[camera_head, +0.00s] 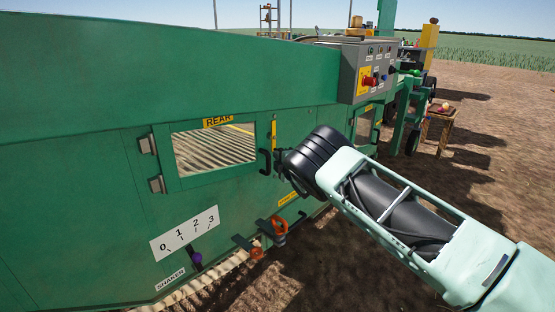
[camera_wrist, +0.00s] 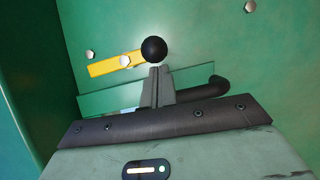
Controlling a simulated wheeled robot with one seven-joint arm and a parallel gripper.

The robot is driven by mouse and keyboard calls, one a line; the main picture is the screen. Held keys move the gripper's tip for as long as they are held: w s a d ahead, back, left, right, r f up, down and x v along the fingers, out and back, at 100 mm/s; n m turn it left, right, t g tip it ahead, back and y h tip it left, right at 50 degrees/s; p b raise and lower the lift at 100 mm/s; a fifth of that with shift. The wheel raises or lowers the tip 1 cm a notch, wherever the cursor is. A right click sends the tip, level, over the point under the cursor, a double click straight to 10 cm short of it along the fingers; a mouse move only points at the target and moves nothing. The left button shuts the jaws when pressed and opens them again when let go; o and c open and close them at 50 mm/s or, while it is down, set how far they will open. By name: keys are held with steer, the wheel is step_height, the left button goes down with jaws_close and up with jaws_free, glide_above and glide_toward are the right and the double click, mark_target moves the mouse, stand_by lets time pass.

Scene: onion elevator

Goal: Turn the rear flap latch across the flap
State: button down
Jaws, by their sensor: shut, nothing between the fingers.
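The rear flap (camera_head: 168,186) is a green frame around a window, marked REAR, and looks closed. Its black handle (camera_head: 265,162) is on the right edge and also shows in the wrist view (camera_wrist: 216,88). The yellow latch (camera_head: 274,132) stands roughly upright just right of the flap. In the wrist view the latch (camera_wrist: 104,68) is a bar with a bolt and a black ball knob (camera_wrist: 153,49). My gripper (camera_wrist: 158,70) is shut and empty, its fingertips right at the knob; I cannot tell whether they touch. In the head view my gripper (camera_head: 281,157) is partly hidden by my wrist.
A control box (camera_head: 364,70) with a red button is mounted above right. Open soil lies to the right.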

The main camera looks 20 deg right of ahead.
steer(key=shift+w+d+f+n+b, duration=0.15)
steer(key=shift+f+n+b, duration=0.2)
steer(key=shift+b, duration=0.45)
steer(key=w+d+n+t+y+b, duration=0.1)
steer(key=w+d+n+y+b, duration=0.1)
steer(key=n+b, duration=0.7)
steer(key=w+d+r+n+t+y+b, duration=0.1)
steer(key=d+n+y+b, duration=0.3)
steer(key=n+b, duration=0.6)
steer(key=w+y+b, duration=0.1)
steer(key=b, duration=0.5)
steer(key=shift+d+r+y, duration=0.3)
steer(key=shift+d+y, duration=0.1)
steer(key=shift+w+r, duration=0.1)
steer(key=shift+d, duration=0.1)
